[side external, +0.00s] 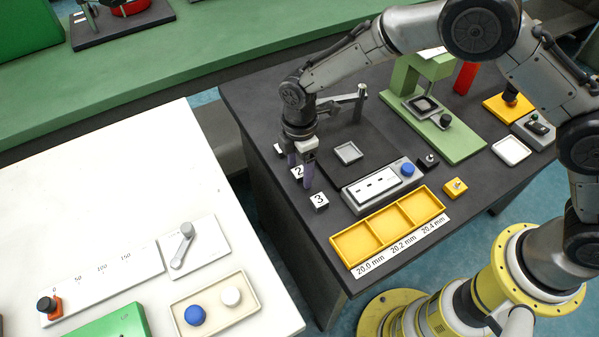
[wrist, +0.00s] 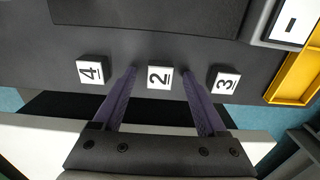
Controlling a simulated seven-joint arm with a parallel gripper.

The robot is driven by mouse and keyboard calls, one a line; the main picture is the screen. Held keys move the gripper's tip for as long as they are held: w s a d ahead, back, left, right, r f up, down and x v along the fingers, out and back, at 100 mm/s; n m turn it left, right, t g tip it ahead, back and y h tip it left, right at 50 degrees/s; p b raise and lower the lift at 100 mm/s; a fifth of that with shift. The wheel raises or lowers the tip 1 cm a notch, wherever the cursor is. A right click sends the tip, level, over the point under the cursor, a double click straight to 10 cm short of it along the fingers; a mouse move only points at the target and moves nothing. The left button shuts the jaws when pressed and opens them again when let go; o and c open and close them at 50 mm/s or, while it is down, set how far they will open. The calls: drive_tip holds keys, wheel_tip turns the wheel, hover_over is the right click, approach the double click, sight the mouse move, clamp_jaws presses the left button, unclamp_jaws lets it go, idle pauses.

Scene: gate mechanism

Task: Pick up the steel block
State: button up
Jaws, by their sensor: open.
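Three small dark blocks with white numbered tops stand in a row near the left edge of the dark table. In the wrist view they are block 4 (wrist: 91,72), block 2 (wrist: 159,77) and block 3 (wrist: 225,83). I cannot tell from their look which is the steel block. My gripper (side external: 300,173) points down over the row, its purple fingers open and apart. In the wrist view block 2 appears between the fingertips, with no clear contact. In the side view the fingers stand close around block 2 (side external: 297,171), and block 3 (side external: 319,201) is beside them.
A yellow three-compartment tray (side external: 388,228), labelled 20.0, 20.2 and 20.4 mm, is empty at the table's front. A grey device with a blue button (side external: 408,170) and a small square dish (side external: 348,152) stand nearby. A green press (side external: 432,105) stands farther back.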

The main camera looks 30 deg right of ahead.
drive_tip(key=shift+f, duration=0.1)
drive_tip(key=shift+c, duration=0.2)
clamp_jaws()
idle(0.4)
